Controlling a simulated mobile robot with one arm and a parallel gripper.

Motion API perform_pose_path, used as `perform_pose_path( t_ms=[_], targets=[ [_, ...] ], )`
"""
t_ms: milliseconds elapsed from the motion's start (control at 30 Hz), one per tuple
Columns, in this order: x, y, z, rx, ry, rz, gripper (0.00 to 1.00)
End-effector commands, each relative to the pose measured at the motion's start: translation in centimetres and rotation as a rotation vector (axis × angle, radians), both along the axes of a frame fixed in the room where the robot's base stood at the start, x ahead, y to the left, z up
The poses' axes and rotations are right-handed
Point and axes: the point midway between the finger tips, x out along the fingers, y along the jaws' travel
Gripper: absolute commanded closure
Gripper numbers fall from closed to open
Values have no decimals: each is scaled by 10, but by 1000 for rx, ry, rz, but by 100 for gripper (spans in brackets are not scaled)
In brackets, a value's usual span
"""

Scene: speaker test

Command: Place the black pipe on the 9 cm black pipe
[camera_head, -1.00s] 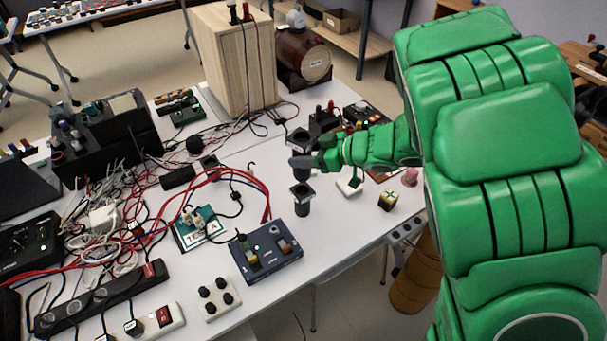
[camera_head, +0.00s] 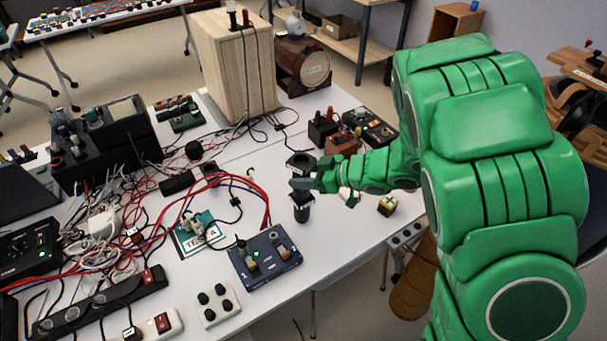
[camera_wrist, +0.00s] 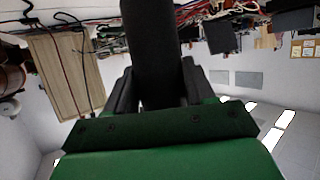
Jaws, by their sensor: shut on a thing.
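My gripper (camera_head: 303,184) is shut on a black pipe (camera_head: 300,162), whose wide upper end shows above the fingers. In the wrist view the same pipe (camera_wrist: 150,45) is a dark column between the jaws (camera_wrist: 155,95). Another black pipe (camera_head: 302,213), taken to be the 9 cm one, stands upright on the white table directly below my gripper. The held pipe looks roughly upright and in line above it. The fingers hide the place between the two pipes, so I cannot tell whether they touch.
A blue switch box (camera_head: 265,260) and a TESLA board (camera_head: 198,232) stand left and in front, among red cables. A small yellow-and-dark cube (camera_head: 387,206) lies to the right. A wooden speaker box (camera_head: 236,60) stands behind. Bare white table (camera_head: 335,235) lies right of the standing pipe.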

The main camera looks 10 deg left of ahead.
Motion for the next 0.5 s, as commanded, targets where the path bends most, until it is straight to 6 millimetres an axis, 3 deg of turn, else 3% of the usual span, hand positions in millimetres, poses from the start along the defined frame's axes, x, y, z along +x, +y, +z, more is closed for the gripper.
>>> perform_pose_path(
  t_ms=[167,200,333,500],
  targets=[
    [0,0,-3,1,0,0,78],
    [0,0,-3,1,0,0,40],
    [0,0,-2,1,0,0,21],
    [0,0,-2,1,0,0,21]
  ],
)
